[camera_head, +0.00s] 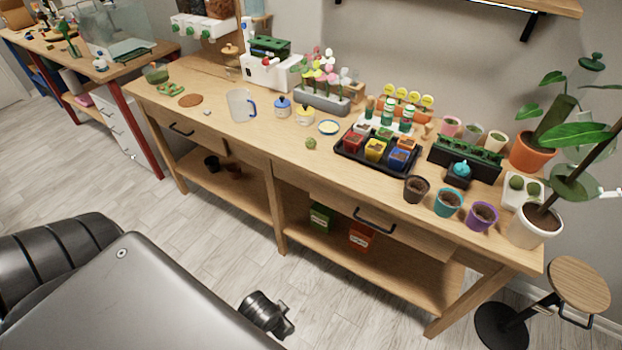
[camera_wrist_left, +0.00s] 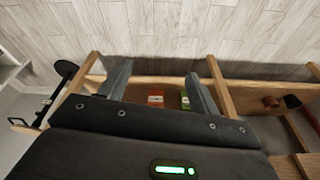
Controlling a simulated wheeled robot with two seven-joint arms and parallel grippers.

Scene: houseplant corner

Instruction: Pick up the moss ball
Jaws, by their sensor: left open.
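The moss ball (camera_head: 310,143), small, round and green, sits on the wooden workbench (camera_head: 262,138) near its front edge. It is just left of the black tray with colored pots. I cannot make it out in the left wrist view. My left gripper (camera_wrist_left: 158,75) shows in the left wrist view with its two grey fingers apart and nothing between them. It is apart from the ball, with the bench's lower shelf beyond the fingers. I cannot clearly identify that gripper in the head view. My right gripper is not in view.
The black tray (camera_head: 345,154) holds several pots. Brown (camera_head: 416,189), teal (camera_head: 448,204) and purple (camera_head: 482,217) pots line the front right. Bare bench top lies left of the ball. A round stool (camera_head: 579,284) stands at right.

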